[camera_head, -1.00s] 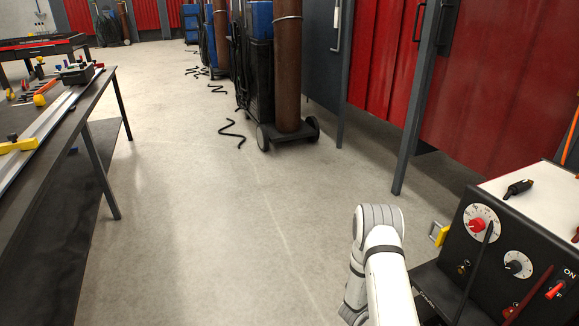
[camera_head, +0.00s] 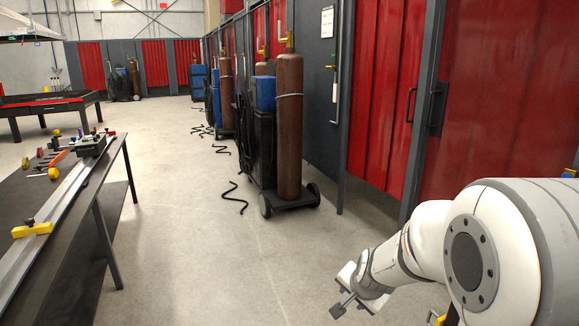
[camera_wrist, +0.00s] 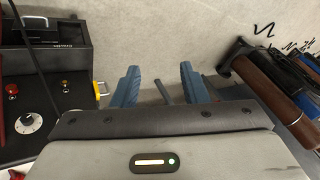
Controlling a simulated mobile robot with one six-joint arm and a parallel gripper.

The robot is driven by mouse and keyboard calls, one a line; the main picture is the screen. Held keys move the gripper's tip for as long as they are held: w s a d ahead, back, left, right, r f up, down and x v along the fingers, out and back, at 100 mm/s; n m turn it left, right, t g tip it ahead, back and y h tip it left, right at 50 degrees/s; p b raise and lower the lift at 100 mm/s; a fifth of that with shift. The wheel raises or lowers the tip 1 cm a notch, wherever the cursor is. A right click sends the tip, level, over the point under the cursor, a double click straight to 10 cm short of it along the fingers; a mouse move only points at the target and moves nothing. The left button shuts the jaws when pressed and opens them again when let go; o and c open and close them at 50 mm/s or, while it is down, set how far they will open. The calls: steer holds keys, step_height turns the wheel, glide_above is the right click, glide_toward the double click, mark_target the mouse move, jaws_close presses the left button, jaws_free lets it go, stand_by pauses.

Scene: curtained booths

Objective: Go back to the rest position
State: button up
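My gripper shows in the wrist view (camera_wrist: 158,78) with its two blue fingers spread apart and a wide gap between them. A thin dark grey bar shows in the gap; it touches neither finger, and I cannot tell what it is. In the head view my arm reaches in from the right, with the gripper end (camera_head: 352,298) low over the floor right of centre. The fingers are hard to make out there.
A black welding machine (camera_wrist: 45,75) with knobs lies left of my gripper in the wrist view. A brown gas cylinder (camera_head: 289,125) stands on a cart ahead. A dark workbench (camera_head: 95,205) with tools is at left. Red-curtained booths (camera_head: 380,95) line the right.

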steer(key=s+r+n+g+p, duration=0.2)
steer(key=s+r, duration=0.5)
steer(key=s, duration=0.4)
steer(key=s+r+n+g+p, duration=0.1)
steer(key=s+r+n+p, duration=0.4)
steer(key=s, duration=0.6)
step_height(320, 180, up, 4)
steer(key=shift+s+a+f+n+g, duration=0.15)
steer(key=shift+s+f+n+g, duration=0.2)
steer(key=shift+n, duration=0.65)
steer(key=shift+r, duration=0.1)
